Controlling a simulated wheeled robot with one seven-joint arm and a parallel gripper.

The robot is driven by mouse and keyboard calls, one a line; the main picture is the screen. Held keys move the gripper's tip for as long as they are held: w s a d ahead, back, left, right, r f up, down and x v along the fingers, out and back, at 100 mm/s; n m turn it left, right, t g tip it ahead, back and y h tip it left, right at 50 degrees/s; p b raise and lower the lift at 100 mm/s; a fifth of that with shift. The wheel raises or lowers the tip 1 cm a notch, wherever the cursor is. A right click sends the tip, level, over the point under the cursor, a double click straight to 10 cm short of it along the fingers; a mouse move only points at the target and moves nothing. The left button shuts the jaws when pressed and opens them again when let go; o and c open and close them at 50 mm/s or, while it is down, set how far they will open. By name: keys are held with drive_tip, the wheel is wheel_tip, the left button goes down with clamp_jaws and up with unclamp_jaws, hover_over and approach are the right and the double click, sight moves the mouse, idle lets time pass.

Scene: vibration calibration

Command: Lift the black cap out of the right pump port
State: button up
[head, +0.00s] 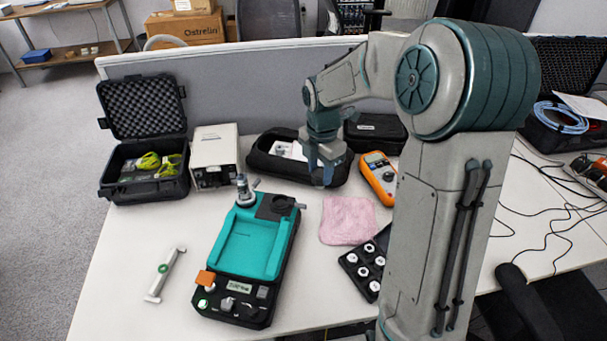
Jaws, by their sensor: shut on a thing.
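The teal and black pump unit (246,245) lies on the white table at the front middle. A silver fitting (243,188) stands upright at its back left. A dark round spot, seemingly the right port (281,203), shows at its back right, and I see no cap standing up there. My gripper (323,178) is pointing down, up and to the right of that port in the picture, over the front edge of an open black case. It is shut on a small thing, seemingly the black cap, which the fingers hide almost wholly.
The open black case (262,163) lies behind my gripper. An orange meter (379,178), a pink cloth (348,220) and a black tray of round fittings (351,277) are to the right. A grey box (214,150) stands behind, and a metal bracket (166,274) lies at left.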

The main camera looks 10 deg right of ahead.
sight(322, 174)
drive_tip(key=shift+s+d+r+p, duration=0.1)
drive_tip(key=shift+d+r+p, duration=0.2)
drive_tip(key=shift+r, duration=0.3)
drive_tip(key=shift+r+p, duration=1.55)
drive_tip(key=shift+r, duration=0.05)
